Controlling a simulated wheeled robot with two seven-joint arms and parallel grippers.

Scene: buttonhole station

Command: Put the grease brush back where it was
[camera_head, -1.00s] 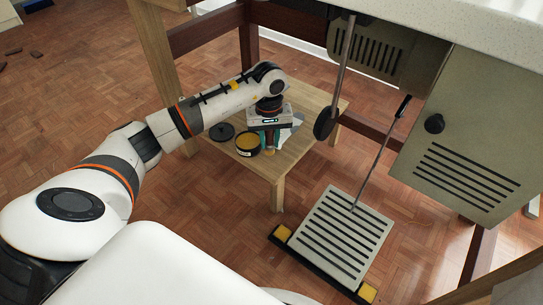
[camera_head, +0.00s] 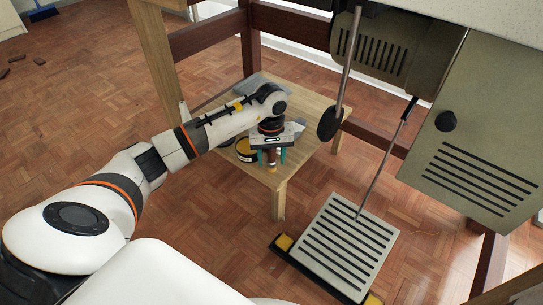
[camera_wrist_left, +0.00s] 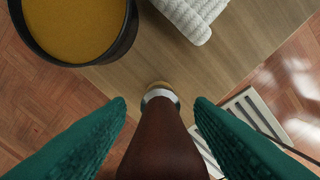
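The grease brush has a brown handle, a pale ferrule and a tan tip. In the head view its handle (camera_head: 272,157) hangs tip down between the teal fingers of my left gripper (camera_head: 273,156), near the stool's front corner. In the left wrist view the brush handle (camera_wrist_left: 162,145) runs between the two fingers (camera_wrist_left: 160,105), tip pointing away, over the stool's edge. My left gripper is shut on it, though the contact itself is not clear. The round dark tin of yellow grease (camera_head: 245,150) stands left of the brush and also fills the wrist view's upper left (camera_wrist_left: 75,25). My right gripper is out of view.
The low wooden stool (camera_head: 312,120) carries a folded pale cloth (camera_head: 297,128), also in the wrist view (camera_wrist_left: 193,14). A slotted pedal (camera_head: 345,240) with its rod stands at front right. The machine's housing (camera_head: 470,155) and a dark knee disc (camera_head: 330,123) hang above.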

